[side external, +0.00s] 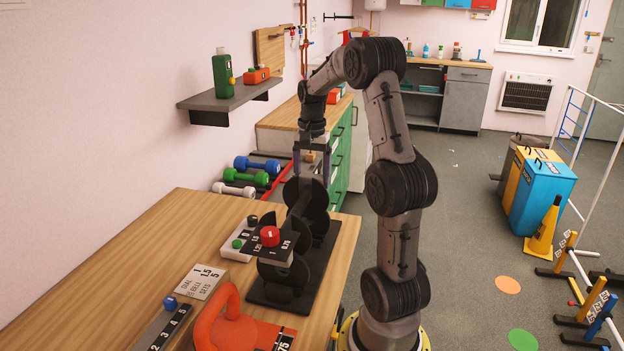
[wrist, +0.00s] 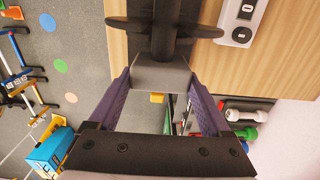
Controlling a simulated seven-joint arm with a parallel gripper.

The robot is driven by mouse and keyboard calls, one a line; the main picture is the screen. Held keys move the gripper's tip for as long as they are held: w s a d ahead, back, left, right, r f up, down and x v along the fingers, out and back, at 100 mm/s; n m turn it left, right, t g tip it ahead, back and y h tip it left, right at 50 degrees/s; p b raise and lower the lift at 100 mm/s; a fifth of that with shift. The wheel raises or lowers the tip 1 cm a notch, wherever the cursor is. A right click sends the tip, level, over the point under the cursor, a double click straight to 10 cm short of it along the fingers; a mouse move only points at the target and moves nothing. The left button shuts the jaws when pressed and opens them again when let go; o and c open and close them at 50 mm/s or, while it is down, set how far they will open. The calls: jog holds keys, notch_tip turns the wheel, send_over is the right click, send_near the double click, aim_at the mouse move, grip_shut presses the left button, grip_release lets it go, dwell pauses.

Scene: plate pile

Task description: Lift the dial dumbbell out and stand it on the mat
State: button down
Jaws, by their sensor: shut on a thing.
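The dial dumbbell (side external: 303,207) has dark round plates and a grey bar. A grey dial panel with a red knob (side external: 270,236) stands at its near end. The dumbbell is over a flat black base (side external: 327,248) on the wooden table; I cannot tell whether it touches it or which surface is the mat. My gripper (side external: 312,172) points down at the far end of the dumbbell. In the wrist view, my gripper (wrist: 160,88) is shut on the dumbbell's grey end block (wrist: 160,73), with the dark plates beyond it.
A wall shelf (side external: 229,96) holds a green bottle. Coloured dumbbells (side external: 258,165) lie beyond the table. The table's left is clear.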

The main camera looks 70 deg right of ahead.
jog(key=shift+r, duration=0.35)
